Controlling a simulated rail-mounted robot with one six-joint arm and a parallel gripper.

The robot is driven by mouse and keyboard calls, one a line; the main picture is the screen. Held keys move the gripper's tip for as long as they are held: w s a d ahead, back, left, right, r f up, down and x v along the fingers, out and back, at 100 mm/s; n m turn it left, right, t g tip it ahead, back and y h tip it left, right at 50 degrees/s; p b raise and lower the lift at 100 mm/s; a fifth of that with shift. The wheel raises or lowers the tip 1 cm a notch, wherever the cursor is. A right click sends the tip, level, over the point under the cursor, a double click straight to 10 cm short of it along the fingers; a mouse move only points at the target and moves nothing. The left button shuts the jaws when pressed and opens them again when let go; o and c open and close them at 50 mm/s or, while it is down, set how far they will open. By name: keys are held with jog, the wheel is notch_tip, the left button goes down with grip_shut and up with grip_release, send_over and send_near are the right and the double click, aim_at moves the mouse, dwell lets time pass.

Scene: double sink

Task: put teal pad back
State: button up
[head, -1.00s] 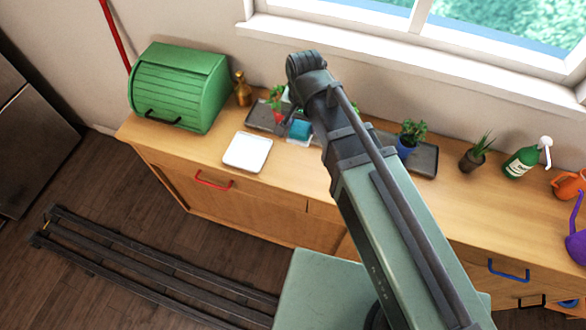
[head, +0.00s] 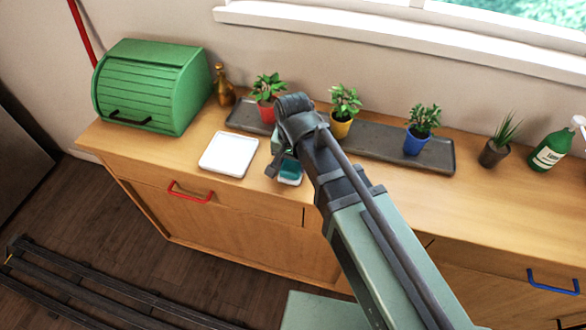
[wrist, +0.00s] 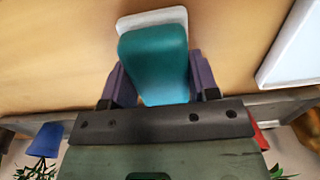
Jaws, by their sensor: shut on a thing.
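The teal pad (head: 289,170) is at the end of my arm, over the counter in front of the long dark tray. In the wrist view the teal pad (wrist: 153,60) sits between the two purple-grey fingers of my gripper (wrist: 156,82), which is shut on it. A small white holder (head: 290,182) shows just below the pad. In the wrist view the white holder (wrist: 150,17) shows its rim beyond the pad's far end. I cannot tell whether the pad touches it. My arm hides most of the gripper in the head view.
A white board (head: 229,155) lies to the left, with a green bread box (head: 150,85) beyond it. Behind stands the dark tray (head: 375,143) with red, yellow (head: 341,128) and blue (head: 415,142) plant pots. The counter's front edge is close.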

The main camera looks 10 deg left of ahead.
jog(key=shift+r, duration=0.15)
jog(key=shift+f, duration=0.25)
jog(key=o, duration=0.8)
jog(key=shift+r, duration=0.1)
jog(key=shift+r, duration=0.1)
notch_tip(320, 180, up, 12)
jog(key=p, duration=1.2)
